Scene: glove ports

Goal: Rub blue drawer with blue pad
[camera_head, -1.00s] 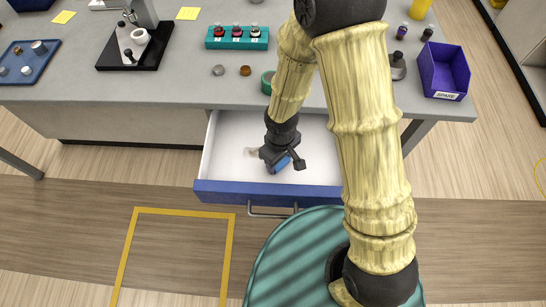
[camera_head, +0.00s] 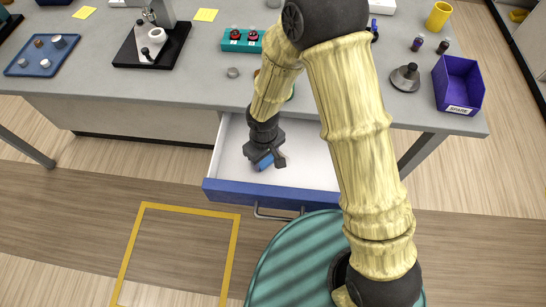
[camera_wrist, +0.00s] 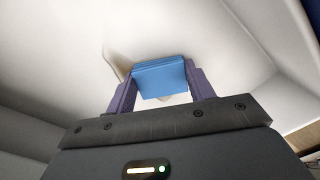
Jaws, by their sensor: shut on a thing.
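The blue drawer (camera_head: 262,194) is pulled out of the grey bench, with a blue front, a metal handle and a white inside. My gripper (camera_head: 265,159) reaches down into the drawer, toward its left part. It is shut on the blue pad (camera_head: 265,163). In the wrist view the pad (camera_wrist: 160,79) sits between the two fingers, over the white drawer floor (camera_wrist: 215,35). A brownish smudge (camera_wrist: 117,62) shows on the floor beside the pad, partly hidden by the pad and a finger. I cannot tell whether the pad touches the floor.
On the bench (camera_head: 190,87) stand a purple bin (camera_head: 458,88), a teal rack (camera_head: 241,40) with red-capped vials, a black-based press (camera_head: 146,45) and a blue tray (camera_head: 43,56). The drawer's side walls close in around my gripper. A yellow square (camera_head: 180,255) marks clear floor.

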